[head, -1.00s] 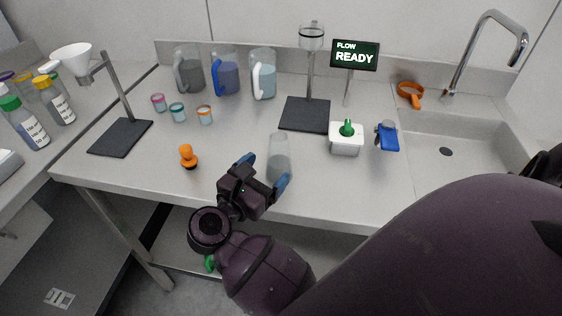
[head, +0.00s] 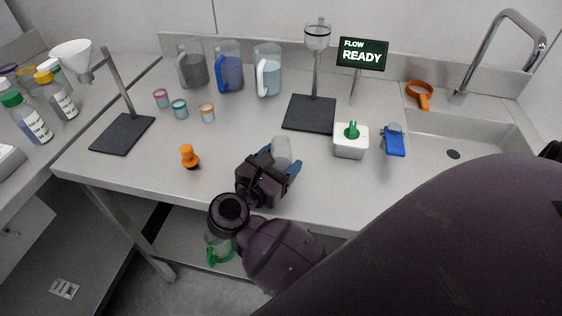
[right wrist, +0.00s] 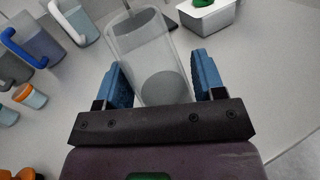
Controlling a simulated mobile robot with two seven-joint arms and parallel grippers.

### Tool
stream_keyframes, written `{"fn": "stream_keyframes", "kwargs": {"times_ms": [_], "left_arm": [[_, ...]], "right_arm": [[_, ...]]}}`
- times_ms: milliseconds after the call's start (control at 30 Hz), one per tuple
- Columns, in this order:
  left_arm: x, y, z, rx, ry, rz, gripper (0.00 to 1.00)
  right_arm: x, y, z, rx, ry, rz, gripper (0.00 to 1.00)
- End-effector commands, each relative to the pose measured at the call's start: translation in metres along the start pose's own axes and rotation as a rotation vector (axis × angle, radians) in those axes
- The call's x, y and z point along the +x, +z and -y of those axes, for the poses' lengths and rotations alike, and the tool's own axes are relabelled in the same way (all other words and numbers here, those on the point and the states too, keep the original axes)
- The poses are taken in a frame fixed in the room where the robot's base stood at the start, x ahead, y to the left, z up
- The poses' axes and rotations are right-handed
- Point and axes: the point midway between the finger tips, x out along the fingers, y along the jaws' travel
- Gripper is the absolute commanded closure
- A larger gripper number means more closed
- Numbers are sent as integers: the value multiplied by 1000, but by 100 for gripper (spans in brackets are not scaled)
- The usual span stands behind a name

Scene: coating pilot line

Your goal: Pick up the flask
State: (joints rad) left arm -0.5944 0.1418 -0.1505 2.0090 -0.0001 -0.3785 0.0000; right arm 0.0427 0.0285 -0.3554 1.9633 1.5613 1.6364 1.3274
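A clear, straight-sided glass vessel (head: 282,149), which I take to be the flask, stands on the counter near its front edge. My right gripper (head: 280,160) is at it, with its blue fingers apart. In the right wrist view the vessel (right wrist: 150,55) stands between the two open fingers (right wrist: 161,70), one on each side. Small gaps seem to show, but I cannot tell whether either finger touches it. The gripper body hides its lower part in the head view. My left gripper is not in view.
An orange stopper-like piece (head: 189,157) stands left of the gripper. A white tub (head: 350,149) and a blue item (head: 394,143) stand to the right, before the sink (head: 480,130). Jugs (head: 229,72) and a stand (head: 309,115) are behind. A green-ringed object (head: 220,254) is below the counter.

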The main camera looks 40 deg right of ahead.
Motion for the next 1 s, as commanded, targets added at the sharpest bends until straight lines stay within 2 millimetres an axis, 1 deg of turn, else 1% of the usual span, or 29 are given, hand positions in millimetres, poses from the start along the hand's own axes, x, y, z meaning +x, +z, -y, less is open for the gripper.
{"fn": "stream_keyframes", "kwargs": {"times_ms": [33,233,467,567,667,767,867,1000], "left_arm": [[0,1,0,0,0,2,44],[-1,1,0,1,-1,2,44],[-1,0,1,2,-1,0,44],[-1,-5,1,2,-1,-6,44],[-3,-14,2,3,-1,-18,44],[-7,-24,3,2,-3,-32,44],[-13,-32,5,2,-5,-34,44],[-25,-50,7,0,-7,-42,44]], "right_arm": [[0,0,0,0,0,0,45],[0,0,0,0,0,0,75],[0,1,0,1,0,1,76],[0,6,-1,3,0,0,76],[0,19,-2,6,0,0,77],[0,38,-4,8,-1,1,77],[0,64,-7,10,-1,1,77],[-1,101,-11,10,0,-1,77]]}}
